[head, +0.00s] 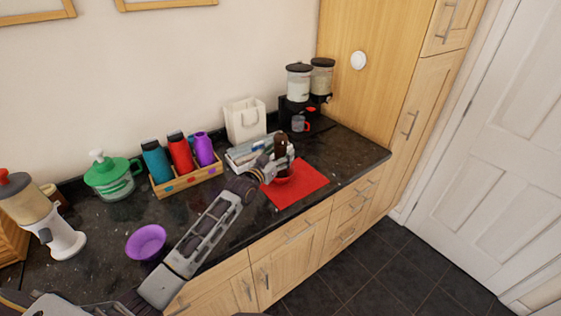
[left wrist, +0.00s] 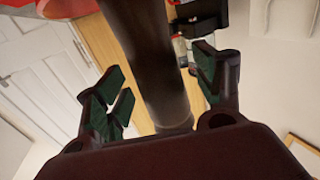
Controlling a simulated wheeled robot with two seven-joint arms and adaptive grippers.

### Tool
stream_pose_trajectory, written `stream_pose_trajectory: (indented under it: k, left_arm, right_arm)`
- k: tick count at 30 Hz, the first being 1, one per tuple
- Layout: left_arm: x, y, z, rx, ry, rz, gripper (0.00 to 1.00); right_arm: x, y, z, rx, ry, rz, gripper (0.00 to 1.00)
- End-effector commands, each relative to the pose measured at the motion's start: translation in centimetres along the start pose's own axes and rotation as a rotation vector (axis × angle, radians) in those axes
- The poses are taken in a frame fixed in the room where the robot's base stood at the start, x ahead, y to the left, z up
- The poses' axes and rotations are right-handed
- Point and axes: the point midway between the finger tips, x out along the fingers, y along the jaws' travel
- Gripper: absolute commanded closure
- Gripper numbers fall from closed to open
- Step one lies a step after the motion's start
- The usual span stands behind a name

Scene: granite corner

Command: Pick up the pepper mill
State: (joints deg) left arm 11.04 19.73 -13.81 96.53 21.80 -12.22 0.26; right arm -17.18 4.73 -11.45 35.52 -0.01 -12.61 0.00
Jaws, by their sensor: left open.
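The pepper mill (head: 281,150) is a dark brown, upright, rounded column above the red mat in the head view. In the left wrist view the mill (left wrist: 145,55) runs as a dark column between the two fingers. My left gripper (head: 279,166) is open, with its fingers on either side of the mill. In the left wrist view the green-padded fingers of my left gripper (left wrist: 160,88) show gaps to the mill on both sides. The mill's lower part is partly hidden by the gripper in the head view. My right gripper is not in view.
The red mat (head: 309,188) lies near the counter's front edge. Behind are a white bag holder (head: 245,120) and a dispenser (head: 299,82) with a mug (head: 299,124). Left are a crate of bottles (head: 191,181), a green jug (head: 110,178) and a purple bowl (head: 146,242).

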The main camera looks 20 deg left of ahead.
Motion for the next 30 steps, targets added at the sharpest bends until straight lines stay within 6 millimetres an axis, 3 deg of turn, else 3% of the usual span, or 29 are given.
stream_pose_trajectory:
  k: [19, 30]
  left_arm:
    - [0.61, -0.01, -0.02, 0.0, 0.0, 0.0, 0.32]
    - [0.6, -0.01, -0.01, 0.0, 0.0, 0.0, 0.8]
  right_arm:
    - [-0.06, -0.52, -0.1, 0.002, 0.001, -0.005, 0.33]
    - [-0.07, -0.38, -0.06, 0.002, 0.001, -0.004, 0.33]
